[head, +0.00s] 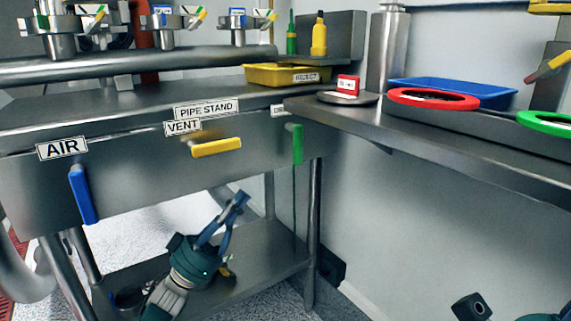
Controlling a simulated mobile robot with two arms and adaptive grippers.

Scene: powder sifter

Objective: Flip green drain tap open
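The green drain tap (297,143) hangs straight down from the front of the steel bench at its right end. The label above it is partly hidden by the side counter. My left gripper (240,199) is below the bench front, lower and to the left of the green tap, apart from it. Its fingertips appear to meet, with nothing between them. Only a part of what seems to be my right arm or gripper shows at the bottom right edge; its fingers cannot be made out.
A yellow handle (216,147) lies level under the VENT label, and a blue handle (83,194) hangs under AIR. The side counter (455,149) juts out right of the green tap. A bench leg (314,225) stands below it. A lower shelf (262,250) lies behind my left gripper.

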